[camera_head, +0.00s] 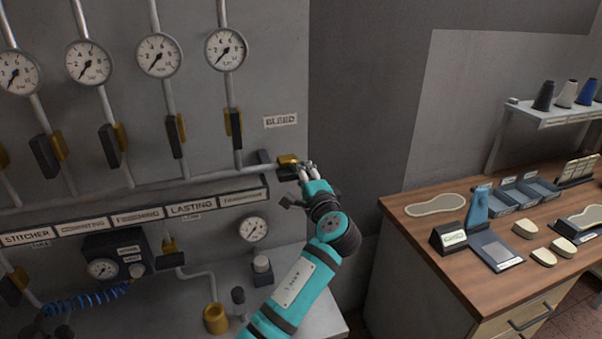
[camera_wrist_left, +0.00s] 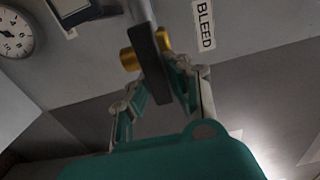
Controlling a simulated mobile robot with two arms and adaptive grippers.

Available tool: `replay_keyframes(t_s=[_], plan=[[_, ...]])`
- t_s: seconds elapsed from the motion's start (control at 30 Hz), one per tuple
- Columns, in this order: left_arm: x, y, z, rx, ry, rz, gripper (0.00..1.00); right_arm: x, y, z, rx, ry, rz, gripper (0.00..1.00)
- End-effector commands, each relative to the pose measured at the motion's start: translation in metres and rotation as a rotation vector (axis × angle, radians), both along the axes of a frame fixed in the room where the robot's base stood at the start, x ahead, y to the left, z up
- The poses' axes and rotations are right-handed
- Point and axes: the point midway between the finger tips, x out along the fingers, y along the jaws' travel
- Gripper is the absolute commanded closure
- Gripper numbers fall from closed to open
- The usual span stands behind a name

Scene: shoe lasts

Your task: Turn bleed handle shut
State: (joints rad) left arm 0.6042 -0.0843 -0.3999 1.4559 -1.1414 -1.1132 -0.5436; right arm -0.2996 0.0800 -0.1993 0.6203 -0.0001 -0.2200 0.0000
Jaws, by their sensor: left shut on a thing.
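The bleed valve has a brass body (camera_head: 288,160) and a dark handle (camera_head: 288,173). It sits at the right end of the pipework, below the BLEED label (camera_head: 280,120). My left gripper (camera_head: 307,169) is at the handle, shut on it. In the left wrist view the dark bar of the handle (camera_wrist_left: 150,58) runs down between the two fingers of the gripper (camera_wrist_left: 160,78), with brass (camera_wrist_left: 129,60) on either side. The fingers hide part of the handle, and its exact angle to the pipe is hard to tell. My right gripper is not in view.
Several gauges (camera_head: 226,49) and valves with dark handles (camera_head: 110,145) cover the grey panel at left. A small gauge (camera_head: 253,229) and a brass cup (camera_head: 215,319) are below. A wooden workbench (camera_head: 410,222) stands at right. Bare wall lies between panel and bench.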

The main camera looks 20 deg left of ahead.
Motion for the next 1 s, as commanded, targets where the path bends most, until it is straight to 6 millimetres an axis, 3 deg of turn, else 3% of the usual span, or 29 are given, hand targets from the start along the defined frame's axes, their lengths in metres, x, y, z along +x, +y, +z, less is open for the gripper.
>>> replay_keyframes(t_s=[0.17, 0.2, 0.37, 0.67, 1.0], plan=[[0.000, 0.000, 0.000, 0.002, 0.002, -0.001, 1.00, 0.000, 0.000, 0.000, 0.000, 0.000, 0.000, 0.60], [0.000, 0.000, 0.000, 0.002, 0.002, -0.001, 0.81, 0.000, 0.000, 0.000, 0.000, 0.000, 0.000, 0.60], [0.000, 0.000, -0.001, 0.002, 0.001, -0.001, 0.60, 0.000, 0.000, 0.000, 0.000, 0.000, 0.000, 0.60], [-0.002, -0.002, -0.001, -0.001, 0.001, -0.001, 0.60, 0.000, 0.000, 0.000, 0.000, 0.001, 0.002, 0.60], [-0.043, -0.030, -0.001, -0.002, 0.001, -0.002, 0.60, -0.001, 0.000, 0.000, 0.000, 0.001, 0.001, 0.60]])
